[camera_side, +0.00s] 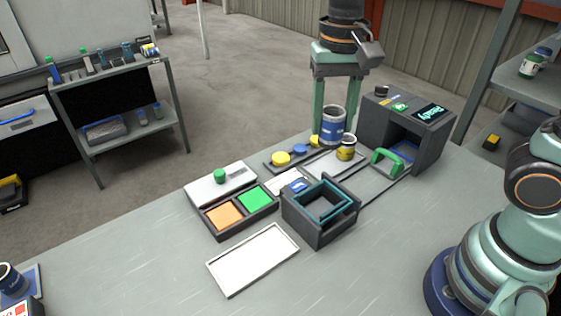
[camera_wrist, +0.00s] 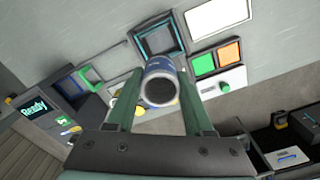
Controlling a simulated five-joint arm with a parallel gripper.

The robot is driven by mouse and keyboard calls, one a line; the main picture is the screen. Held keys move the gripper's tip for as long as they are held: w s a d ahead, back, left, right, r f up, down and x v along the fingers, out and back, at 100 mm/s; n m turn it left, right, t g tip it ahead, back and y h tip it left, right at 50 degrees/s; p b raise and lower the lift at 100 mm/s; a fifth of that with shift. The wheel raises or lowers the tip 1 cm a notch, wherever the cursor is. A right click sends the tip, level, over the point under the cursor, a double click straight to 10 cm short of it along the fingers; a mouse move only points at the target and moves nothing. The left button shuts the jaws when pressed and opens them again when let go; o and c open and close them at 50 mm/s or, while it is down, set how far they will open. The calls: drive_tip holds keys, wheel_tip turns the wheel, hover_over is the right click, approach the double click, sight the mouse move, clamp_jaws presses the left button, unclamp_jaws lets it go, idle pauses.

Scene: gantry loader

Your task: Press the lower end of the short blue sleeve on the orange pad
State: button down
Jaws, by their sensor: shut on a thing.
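My gripper (camera_side: 333,128) is shut on the short blue sleeve (camera_side: 333,121), which has a pale band and stands roughly upright between the two green fingers. In the wrist view the sleeve (camera_wrist: 160,82) sits between the fingertips, its dark round open end facing the camera. The orange pad (camera_side: 224,215) lies in a dark two-part tray at the front left, beside a green pad (camera_side: 255,198). It also shows in the wrist view (camera_wrist: 229,53). The sleeve is well apart from the orange pad, to its right and farther back. The sleeve's lower end is hard to make out.
A dark box with a teal-rimmed opening (camera_side: 320,229) stands right of the pads. A white tray (camera_side: 240,269) lies in front. A yellow short cylinder (camera_side: 346,149) stands near the sleeve. A dark machine with a "Ready" display (camera_side: 424,116) is at the back right.

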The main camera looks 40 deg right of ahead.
drive_tip(key=w+a+f, duration=0.4)
drive_tip(key=w+a, duration=0.4)
drive_tip(key=a, duration=0.1)
drive_tip(key=shift+w+a+f, duration=0.65)
drive_tip(key=shift+a+f, duration=0.7)
drive_tip(key=shift+f, duration=1.15)
drive_tip(key=shift+w+a+f, duration=0.7)
drive_tip(key=shift+a+f, duration=0.65)
drive_tip(key=shift+f, duration=1.15)
drive_tip(key=shift+w+a+f, duration=0.65)
drive_tip(key=shift+a+f, duration=0.7)
drive_tip(key=shift+f, duration=1.3)
wheel_tip(320, 180, up, 6)
drive_tip(key=shift+s, duration=0.1)
